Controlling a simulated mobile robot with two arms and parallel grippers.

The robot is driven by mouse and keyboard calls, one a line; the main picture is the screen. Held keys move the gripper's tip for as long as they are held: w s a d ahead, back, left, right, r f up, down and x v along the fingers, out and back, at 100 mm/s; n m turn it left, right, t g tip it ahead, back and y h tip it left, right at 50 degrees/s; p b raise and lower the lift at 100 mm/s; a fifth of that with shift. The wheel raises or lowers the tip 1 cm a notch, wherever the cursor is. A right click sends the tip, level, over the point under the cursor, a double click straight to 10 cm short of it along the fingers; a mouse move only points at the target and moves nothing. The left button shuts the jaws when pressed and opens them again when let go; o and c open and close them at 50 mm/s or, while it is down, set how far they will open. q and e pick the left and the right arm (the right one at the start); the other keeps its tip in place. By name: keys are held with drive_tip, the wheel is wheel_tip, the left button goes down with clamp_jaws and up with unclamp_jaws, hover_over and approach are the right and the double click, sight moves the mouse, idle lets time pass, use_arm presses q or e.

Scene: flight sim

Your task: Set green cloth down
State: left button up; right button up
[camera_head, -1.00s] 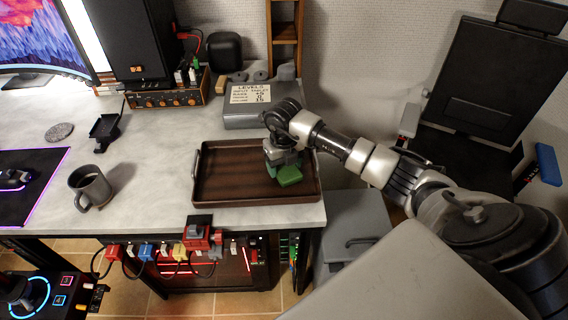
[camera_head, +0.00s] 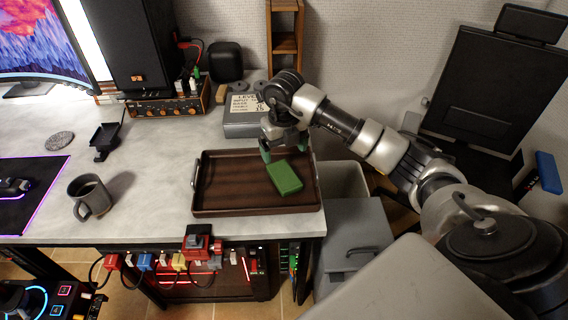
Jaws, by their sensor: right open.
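The green cloth (camera_head: 285,178), a folded block shape, lies in the right half of the dark brown tray (camera_head: 225,208) on the desk. My right gripper (camera_head: 283,152) is open just behind and above the cloth, its green-tipped fingers apart and empty. One fingertip shows near the cloth's upper left; whether it touches the cloth cannot be told. My left gripper is not in view.
A grey box with a label (camera_head: 243,129) stands behind the tray. A grey mug (camera_head: 90,195) and a coaster (camera_head: 60,138) are to the left. The tray's left half is clear. A grey bin (camera_head: 352,245) stands right of the desk.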

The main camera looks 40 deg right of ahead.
drive_tip(key=shift+r, duration=1.45)
